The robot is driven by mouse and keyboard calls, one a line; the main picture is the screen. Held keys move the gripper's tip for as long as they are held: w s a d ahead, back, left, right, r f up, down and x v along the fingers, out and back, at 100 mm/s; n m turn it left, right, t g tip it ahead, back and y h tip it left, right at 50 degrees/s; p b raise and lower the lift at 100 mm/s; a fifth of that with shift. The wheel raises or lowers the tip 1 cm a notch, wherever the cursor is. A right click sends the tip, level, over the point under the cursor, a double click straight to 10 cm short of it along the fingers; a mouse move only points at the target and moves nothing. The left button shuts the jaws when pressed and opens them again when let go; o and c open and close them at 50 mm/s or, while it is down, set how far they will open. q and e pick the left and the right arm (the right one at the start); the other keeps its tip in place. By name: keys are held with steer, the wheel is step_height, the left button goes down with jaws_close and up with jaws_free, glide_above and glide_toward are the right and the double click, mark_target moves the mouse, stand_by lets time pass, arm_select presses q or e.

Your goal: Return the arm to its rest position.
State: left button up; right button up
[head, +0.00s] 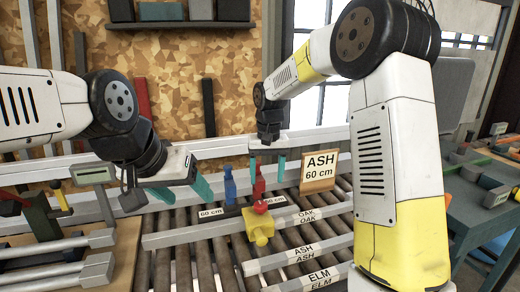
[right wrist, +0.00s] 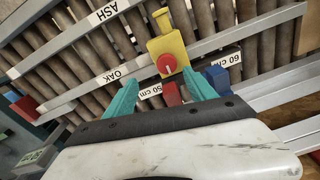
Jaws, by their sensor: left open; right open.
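My left gripper (head: 181,191) comes in from the left with its teal fingers apart and nothing seen between them. It hangs over the left part of the roller rack. My right gripper (head: 267,166) points down over the back of the rack, its teal fingers apart. In the right wrist view the open fingers (right wrist: 160,95) also show empty.
A blue upright piece (head: 230,184) and a red one (head: 259,187) stand at the rack's stop bar with 60 cm and 50 cm labels. An ASH 60 cm sign (head: 319,171) stands behind. Metal bars (head: 60,265) lie left; a workbench (head: 475,205) stands right.

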steer(key=s+d+r+t+y, duration=0.1)
steer(key=s+d+r+t, duration=0.2)
steer(key=s+d+r, duration=0.65)
steer(key=s+d+t, duration=0.2)
steer(key=s, duration=1.3)
steer(key=shift+s+d+r+m+t+y, duration=0.3)
steer(key=shift+r+m+y, duration=0.1)
steer(key=shift+r, duration=0.05)
